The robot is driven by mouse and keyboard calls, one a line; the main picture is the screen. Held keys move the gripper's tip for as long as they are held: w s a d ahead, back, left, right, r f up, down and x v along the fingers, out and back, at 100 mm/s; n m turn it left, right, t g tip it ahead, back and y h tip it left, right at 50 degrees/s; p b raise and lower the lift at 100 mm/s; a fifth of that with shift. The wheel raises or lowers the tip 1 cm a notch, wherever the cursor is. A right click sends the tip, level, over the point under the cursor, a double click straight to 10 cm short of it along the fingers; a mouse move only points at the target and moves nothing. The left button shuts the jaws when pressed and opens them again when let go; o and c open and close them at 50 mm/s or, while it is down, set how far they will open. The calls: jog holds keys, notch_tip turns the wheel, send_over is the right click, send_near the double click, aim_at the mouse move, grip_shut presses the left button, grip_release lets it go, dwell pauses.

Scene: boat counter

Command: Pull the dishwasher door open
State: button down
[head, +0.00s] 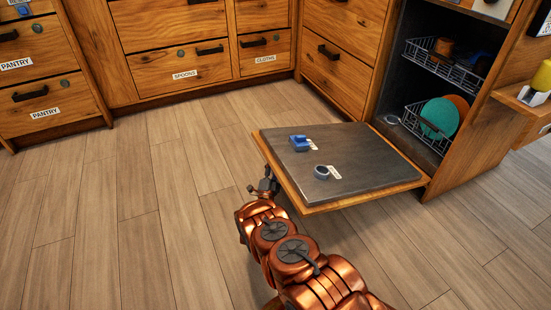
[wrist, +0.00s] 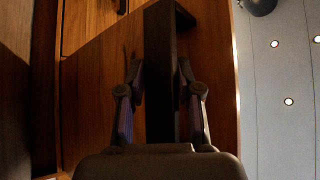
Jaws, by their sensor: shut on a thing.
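The dishwasher door (head: 385,165) is folded down and lies about level, its dark inner face up and its wooden front underneath. The dishwasher's dark interior (head: 400,75) is exposed at the right. My gripper (head: 265,187) is at the door's outer left edge in the head view. In the wrist view my gripper (wrist: 159,75) has a finger on each side of a dark bar handle (wrist: 165,25) and is shut on it. The handle's contact with the finger pads is partly hidden by the fingers. The handle is hidden in the head view.
A blue object (head: 299,144) and a grey ring-shaped object (head: 321,172) lie on the door. Racks hold a teal plate (head: 440,118) and dark and orange dishes. Labelled wooden drawers (head: 180,65) line the back. The wooden floor (head: 130,210) at left is clear.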

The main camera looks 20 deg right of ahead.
jog(key=shift+d+f, duration=0.2)
jog(key=shift+f, duration=0.15)
jog(key=c, duration=1.1)
grip_release()
jog(key=o, duration=0.4)
jog(key=shift+a, duration=0.15)
jog(key=shift+c, duration=0.2)
jog(key=shift+s+a, duration=0.1)
